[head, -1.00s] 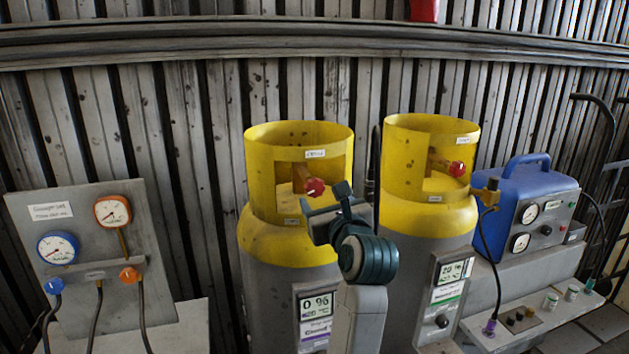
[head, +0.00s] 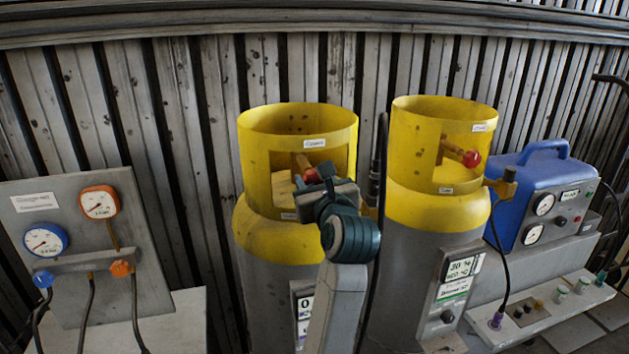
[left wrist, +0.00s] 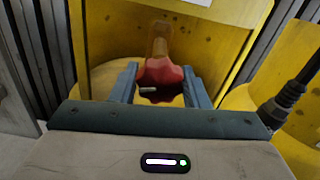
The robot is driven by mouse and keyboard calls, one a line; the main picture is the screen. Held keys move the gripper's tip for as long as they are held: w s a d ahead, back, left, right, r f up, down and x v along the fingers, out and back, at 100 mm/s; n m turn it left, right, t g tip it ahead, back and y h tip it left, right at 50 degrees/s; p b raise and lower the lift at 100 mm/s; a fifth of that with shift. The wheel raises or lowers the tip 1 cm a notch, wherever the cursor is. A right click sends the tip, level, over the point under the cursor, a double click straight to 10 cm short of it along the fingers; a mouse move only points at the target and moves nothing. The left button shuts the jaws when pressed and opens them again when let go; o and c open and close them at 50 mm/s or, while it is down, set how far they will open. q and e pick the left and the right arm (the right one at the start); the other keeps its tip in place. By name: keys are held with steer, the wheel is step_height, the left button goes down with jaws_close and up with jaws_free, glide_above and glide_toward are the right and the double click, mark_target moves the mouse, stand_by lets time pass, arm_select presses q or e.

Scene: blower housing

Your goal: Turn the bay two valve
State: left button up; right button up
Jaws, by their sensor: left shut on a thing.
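Two grey cylinders with yellow tops stand side by side: the left cylinder (head: 262,238) and the right cylinder (head: 420,208). Each has a red valve knob on a brass stem inside its yellow collar. My left gripper (head: 314,182) reaches into the left collar's opening and is shut on that cylinder's red knob (left wrist: 161,74). In the left wrist view, the two fingers (left wrist: 160,85) are on either side of the knob. In the head view, the gripper partly hides this knob. The right cylinder's red knob (head: 471,158) is untouched. Collar labels are too small to read. My right gripper is not in view.
A gauge panel (head: 75,265) with a blue and an orange gauge stands at the left. A blue machine (head: 530,200) with gauges sits at the right, with hoses nearby. A dark hose (head: 380,165) rises between the cylinders. A slatted wall is close behind.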

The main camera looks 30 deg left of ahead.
arm_select(q)
steer(key=shift+c, duration=0.3)
steer(key=m+p, duration=0.4)
steer(key=m, duration=0.1)
steer(key=shift+r, duration=0.2)
steer(key=m+p, duration=0.4)
steer(key=p, duration=0.1)
steer(key=shift+m, duration=0.4)
steer(key=shift+f+m+p, duration=0.1)
steer(key=shift+m+p, duration=0.5)
steer(key=shift+m, duration=1.2)
steer(key=shift+f+m, duration=0.1)
steer(key=shift+m, duration=0.8)
steer(key=m, duration=0.6)
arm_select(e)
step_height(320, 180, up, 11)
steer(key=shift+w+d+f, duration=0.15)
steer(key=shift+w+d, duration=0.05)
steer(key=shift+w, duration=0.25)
arm_select(q)
steer(key=shift+m, duration=0.3)
